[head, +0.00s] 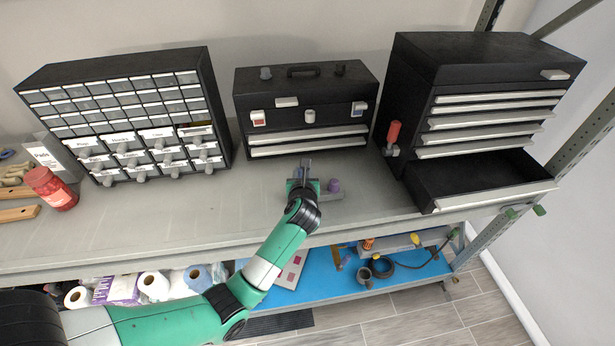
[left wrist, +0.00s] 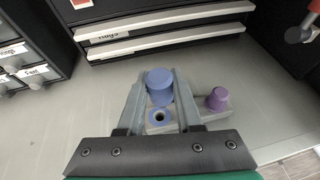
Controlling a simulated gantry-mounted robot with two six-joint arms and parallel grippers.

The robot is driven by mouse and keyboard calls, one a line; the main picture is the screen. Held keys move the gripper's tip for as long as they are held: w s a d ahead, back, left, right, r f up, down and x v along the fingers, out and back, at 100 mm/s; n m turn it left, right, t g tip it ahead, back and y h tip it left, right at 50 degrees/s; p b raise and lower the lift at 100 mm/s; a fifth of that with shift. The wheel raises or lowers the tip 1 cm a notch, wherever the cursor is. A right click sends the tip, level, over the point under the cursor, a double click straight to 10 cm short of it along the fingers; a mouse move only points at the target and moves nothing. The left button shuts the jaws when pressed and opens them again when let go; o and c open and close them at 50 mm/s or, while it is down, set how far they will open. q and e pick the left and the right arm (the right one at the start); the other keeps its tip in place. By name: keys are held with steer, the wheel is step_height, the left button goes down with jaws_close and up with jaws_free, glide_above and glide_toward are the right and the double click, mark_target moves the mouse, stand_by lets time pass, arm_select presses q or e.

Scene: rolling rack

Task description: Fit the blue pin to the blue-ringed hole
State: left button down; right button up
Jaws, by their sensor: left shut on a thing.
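The blue pin (left wrist: 160,84) is between the fingers of my left gripper (left wrist: 157,100), which is shut on it. The gripper (head: 305,168) also shows in the head view, over the workbench in front of the black toolbox. The blue-ringed hole (left wrist: 159,116) is in a grey block (left wrist: 194,113) on the bench. In the left wrist view the hole shows just below the pin, between the fingers, and looks empty. The gap between the pin's lower end and the block cannot be judged. My right gripper is not in view.
A purple pin (left wrist: 217,98) stands upright on the block's right part; it also shows in the head view (head: 334,186). Behind is the toolbox (head: 306,108). To the right, a cabinet's open drawer (head: 480,180) juts out.

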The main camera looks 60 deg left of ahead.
arm_select(q)
steer(key=shift+a+r, duration=0.45)
steer(key=shift+a, duration=0.15)
steer(key=shift+s+a, duration=0.15)
steer(key=shift+s, duration=0.1)
step_height(320, 180, down, 6)
steer(key=b, duration=0.3)
steer(key=shift+r, duration=0.15)
steer(key=shift+f, duration=0.2)
steer(key=shift+f+b, duration=1.1)
steer(key=shift+f, duration=0.7)
